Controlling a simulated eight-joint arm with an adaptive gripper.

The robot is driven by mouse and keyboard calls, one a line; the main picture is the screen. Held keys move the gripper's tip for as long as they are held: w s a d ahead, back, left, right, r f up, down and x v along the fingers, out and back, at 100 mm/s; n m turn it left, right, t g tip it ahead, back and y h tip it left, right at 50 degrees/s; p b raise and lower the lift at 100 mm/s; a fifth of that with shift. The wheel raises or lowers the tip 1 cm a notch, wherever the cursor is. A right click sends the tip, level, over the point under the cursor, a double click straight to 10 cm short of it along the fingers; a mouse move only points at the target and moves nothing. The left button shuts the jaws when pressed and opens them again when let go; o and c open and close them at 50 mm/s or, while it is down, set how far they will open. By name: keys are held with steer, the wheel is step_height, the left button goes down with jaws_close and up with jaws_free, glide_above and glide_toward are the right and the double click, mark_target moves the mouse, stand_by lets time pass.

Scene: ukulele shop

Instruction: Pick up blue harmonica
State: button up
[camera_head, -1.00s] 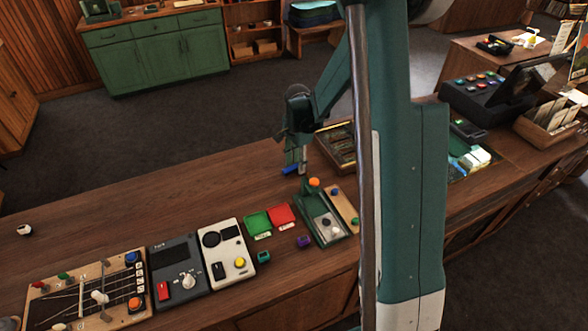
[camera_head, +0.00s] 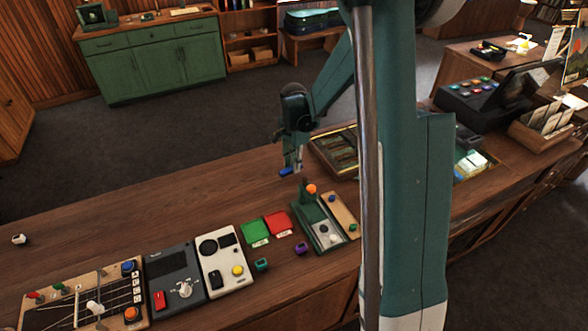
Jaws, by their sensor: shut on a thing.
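The blue harmonica (camera_head: 286,171) is a small blue bar over the back part of the wooden counter (camera_head: 180,205). My gripper (camera_head: 292,166) points down and is shut on the harmonica, which sticks out to the left of the fingers. The far end of the harmonica is hidden by the fingers. I cannot tell exactly how high it is held above the counter.
A framed wooden tray (camera_head: 335,150) stands just right of my gripper. In front are a green device with an orange knob (camera_head: 318,220), green (camera_head: 255,232) and red (camera_head: 278,223) trays, and control boxes. The counter left of my gripper is mostly clear.

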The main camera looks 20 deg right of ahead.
steer(key=shift+r, duration=3.55)
